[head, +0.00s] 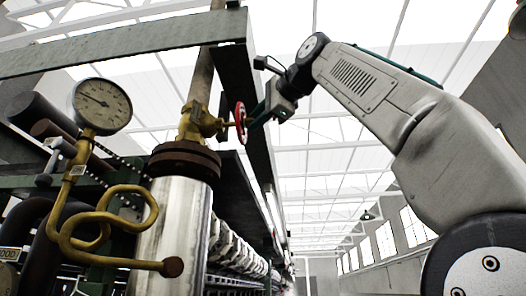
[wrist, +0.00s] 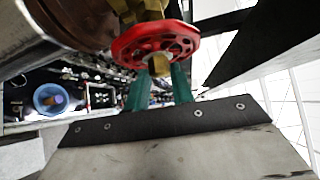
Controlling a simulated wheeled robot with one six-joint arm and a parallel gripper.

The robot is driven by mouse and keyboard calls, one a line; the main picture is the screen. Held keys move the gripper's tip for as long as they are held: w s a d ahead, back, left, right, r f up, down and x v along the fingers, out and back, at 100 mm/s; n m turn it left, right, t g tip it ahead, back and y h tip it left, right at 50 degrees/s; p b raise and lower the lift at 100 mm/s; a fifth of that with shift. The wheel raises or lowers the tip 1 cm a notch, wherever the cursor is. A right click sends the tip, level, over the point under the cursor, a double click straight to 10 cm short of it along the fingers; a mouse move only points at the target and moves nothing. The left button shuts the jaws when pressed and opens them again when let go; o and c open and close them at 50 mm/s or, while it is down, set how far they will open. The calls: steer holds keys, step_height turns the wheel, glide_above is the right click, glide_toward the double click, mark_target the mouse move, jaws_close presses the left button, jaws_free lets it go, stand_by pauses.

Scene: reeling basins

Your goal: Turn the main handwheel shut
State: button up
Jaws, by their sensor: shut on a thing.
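The main handwheel (head: 240,122) is a red wheel on a brass valve (head: 198,122) above a dark flange on a steel pipe. In the wrist view the red handwheel (wrist: 150,42) shows large at the top centre, with a brass nut at its hub. My gripper (head: 257,114) reaches it from the right in the head view. Its green fingers (wrist: 160,84) meet the near side of the wheel, close to the hub nut, and are shut on the wheel. The fingertips are partly hidden behind the rim, so the exact contact is unclear.
A round pressure gauge (head: 102,105) on a coiled brass tube (head: 105,225) stands left of the steel pipe (head: 172,235). A dark green beam (head: 130,45) crosses above the valve. A blue basin (wrist: 50,99) lies far below. Open room is on the right.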

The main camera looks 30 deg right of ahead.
steer(key=o, duration=1)
steer(key=shift+a, duration=0.25)
steer(key=shift+d, duration=0.1)
steer(key=shift+s, duration=0.1)
steer(key=v, duration=0.7)
steer(key=shift+s+d, duration=0.1)
steer(key=shift+s, duration=0.15)
